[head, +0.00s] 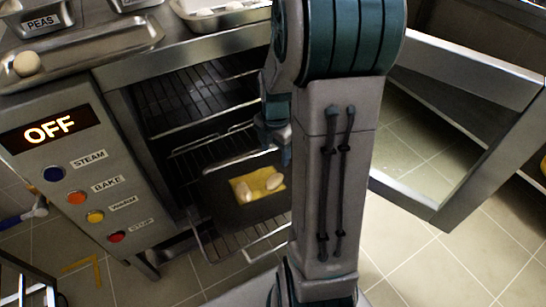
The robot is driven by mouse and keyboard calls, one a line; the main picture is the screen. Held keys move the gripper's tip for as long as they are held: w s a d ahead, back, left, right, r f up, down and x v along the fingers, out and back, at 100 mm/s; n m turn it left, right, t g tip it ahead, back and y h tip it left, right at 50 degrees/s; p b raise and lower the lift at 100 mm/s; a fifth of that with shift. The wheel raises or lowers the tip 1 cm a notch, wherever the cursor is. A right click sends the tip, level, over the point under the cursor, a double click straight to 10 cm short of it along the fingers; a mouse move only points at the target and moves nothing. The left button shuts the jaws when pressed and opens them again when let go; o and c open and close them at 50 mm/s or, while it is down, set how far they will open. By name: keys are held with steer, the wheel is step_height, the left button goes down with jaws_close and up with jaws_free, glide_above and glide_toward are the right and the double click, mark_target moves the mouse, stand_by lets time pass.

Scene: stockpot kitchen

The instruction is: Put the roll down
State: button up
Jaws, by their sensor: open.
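Two pale rolls lie on a yellow mat (240,183) on a dark tray (222,207) on the oven's pulled-out lower rack (221,248). One is the left roll (245,193), the other the right roll (274,182). My gripper (284,154) is open, above the back right of the tray, a little beyond the right roll and apart from it as far as I can tell. My arm hides part of the gripper and the right side of the rack. Another pale roll (27,64) sits on a steel tray (95,52) on the counter at upper left.
The oven door (440,205) stands open at right, its window facing me. The oven panel (60,165) at left reads OFF, with several coloured buttons. A PEAS container (40,22) and another tray with pale items (205,12) stand on the counter. Tiled floor lies below.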

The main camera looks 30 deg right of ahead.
steer(key=s+a+r+m, duration=0.4)
steer(key=s+a+m, duration=0.2)
steer(key=m, duration=0.4)
steer(key=s+a+r+m+t, duration=0.1)
steer(key=s+a+r+m, duration=0.4)
steer(key=m, duration=0.5)
steer(key=shift+s+a+m, duration=0.4)
steer(key=shift+s+a, duration=0.2)
steer(key=shift+a, duration=0.25)
steer(key=shift+c, duration=0.3)
